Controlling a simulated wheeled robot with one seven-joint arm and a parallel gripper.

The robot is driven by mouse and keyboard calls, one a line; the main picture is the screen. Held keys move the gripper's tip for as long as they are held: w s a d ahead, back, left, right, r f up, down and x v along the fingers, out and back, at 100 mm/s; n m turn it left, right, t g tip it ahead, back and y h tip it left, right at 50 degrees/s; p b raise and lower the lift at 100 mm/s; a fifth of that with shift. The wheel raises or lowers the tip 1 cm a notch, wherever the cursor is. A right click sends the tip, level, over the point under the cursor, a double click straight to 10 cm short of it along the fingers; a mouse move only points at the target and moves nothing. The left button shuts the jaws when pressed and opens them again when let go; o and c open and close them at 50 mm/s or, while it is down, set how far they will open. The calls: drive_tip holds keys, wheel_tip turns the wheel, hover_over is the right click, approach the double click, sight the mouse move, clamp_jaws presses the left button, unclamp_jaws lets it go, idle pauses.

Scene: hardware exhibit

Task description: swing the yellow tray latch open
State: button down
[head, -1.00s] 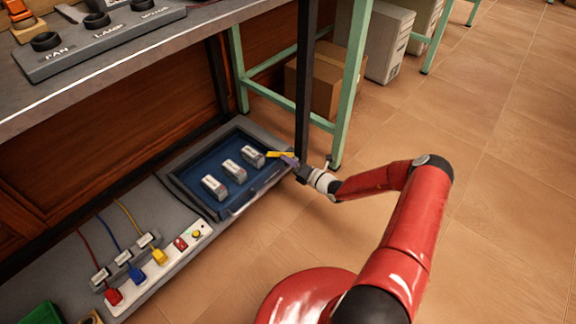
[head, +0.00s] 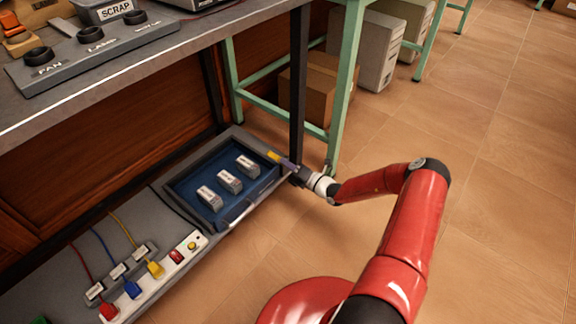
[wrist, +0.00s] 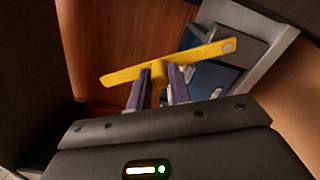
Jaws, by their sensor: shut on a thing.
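The yellow tray latch (head: 273,156) is a flat bar at the right corner of the blue tray (head: 184,192). In the wrist view the yellow latch (wrist: 200,58) lies slanted across the picture, with a round pin at its right end and a short knob near its middle. My gripper (head: 286,164) reaches it from the right. In the wrist view its two purple fingers (wrist: 159,88) are shut on the knob. The finger tips partly hide the knob, and the gripper hides part of the latch in the head view.
Several white labelled blocks (head: 229,181) lie in the tray. A power strip (head: 174,262) with coloured plugs is at the left. A dark table leg (head: 298,90) and a green bench leg (head: 345,85) stand close to my gripper. Open floor lies to the right.

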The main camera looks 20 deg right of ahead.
drive_tip(key=c, duration=1.3)
unclamp_jaws()
drive_tip(key=shift+d, duration=0.1)
drive_tip(key=v, duration=0.7)
drive_tip(key=shift+s+d, duration=0.15)
drive_tip(key=shift+s, duration=0.1)
drive_tip(key=s+a+r+n+g+p, duration=0.1)
drive_tip(key=s+a+r+n+g, duration=0.3)
drive_tip(key=r+n, duration=0.35)
drive_tip(key=s+a+r+n+g, duration=0.3)
drive_tip(key=r+n+g, duration=0.2)
drive_tip(key=r+n, duration=0.25)
drive_tip(key=s+a+r+n+g+p, duration=0.1)
drive_tip(key=s+a+r+n+g, duration=0.3)
drive_tip(key=r+n, duration=0.3)
drive_tip(key=s+d+r+n+t+h, duration=0.1)
drive_tip(key=s+r+n+h, duration=0.2)
drive_tip(key=s+r+n, duration=0.3)
drive_tip(key=s+r+n+t+h, duration=0.1)
drive_tip(key=s+r+n+h, duration=0.3)
drive_tip(key=s+r+n, duration=0.2)
drive_tip(key=s+d+r+n+t+h+p, duration=0.1)
drive_tip(key=s+r+n+t+h, duration=0.1)
drive_tip(key=s+r+n, duration=0.5)
drive_tip(key=shift+s+d+r+h, duration=0.15)
drive_tip(key=shift+s+r+h, duration=0.2)
drive_tip(key=shift+s, duration=0.4)
drive_tip(key=shift+s+d+r+h, duration=0.1)
drive_tip(key=shift+s+d+h, duration=0.1)
drive_tip(key=shift+s+h, duration=0.4)
